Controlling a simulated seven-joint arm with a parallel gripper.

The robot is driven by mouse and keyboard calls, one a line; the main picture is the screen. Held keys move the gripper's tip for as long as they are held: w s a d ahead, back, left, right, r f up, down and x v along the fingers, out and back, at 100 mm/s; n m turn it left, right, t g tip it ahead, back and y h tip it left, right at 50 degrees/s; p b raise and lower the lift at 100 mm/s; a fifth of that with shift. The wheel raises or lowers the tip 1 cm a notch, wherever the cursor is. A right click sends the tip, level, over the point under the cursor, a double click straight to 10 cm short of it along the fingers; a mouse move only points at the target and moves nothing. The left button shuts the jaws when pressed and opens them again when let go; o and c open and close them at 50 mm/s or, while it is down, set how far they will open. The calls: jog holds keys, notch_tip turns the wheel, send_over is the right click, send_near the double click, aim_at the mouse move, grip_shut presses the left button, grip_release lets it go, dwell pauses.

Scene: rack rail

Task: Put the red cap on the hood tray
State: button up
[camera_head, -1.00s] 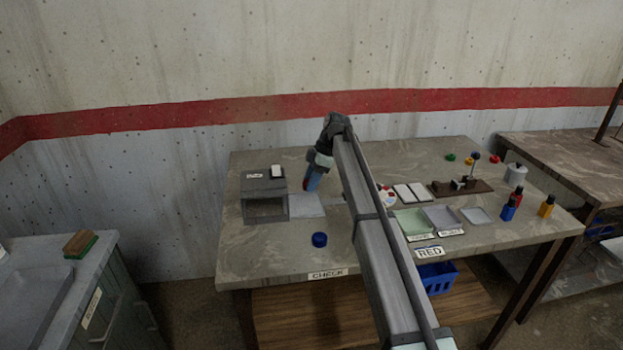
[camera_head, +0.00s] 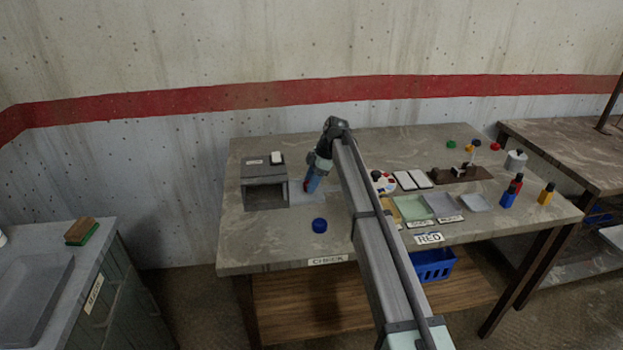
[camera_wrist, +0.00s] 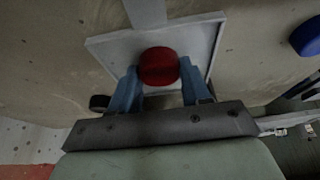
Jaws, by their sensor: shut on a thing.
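The red cap (camera_wrist: 158,66) sits between the blue fingertips of my gripper (camera_wrist: 157,82) in the wrist view. My gripper (camera_head: 309,187) is shut on it, over the pale grey hood tray (camera_head: 304,197). The tray's raised rim (camera_wrist: 100,44) shows around the cap in the wrist view. I cannot tell whether the cap touches the tray. The cap is barely visible in the head view. The grey box-like hood (camera_head: 264,170), open at the front, stands just left of the tray.
A blue cap (camera_head: 319,225) lies on the bench in front of the tray; it also shows in the wrist view (camera_wrist: 307,37). A white block (camera_head: 276,157) rests on the hood. Small trays, bottles and other caps stand to the right of my arm.

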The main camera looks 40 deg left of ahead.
jog(key=shift+f, duration=0.2)
dwell(0.6)
jog(key=o, duration=0.9)
jog(key=shift+r, duration=0.15)
jog(key=shift+r, duration=3.8)
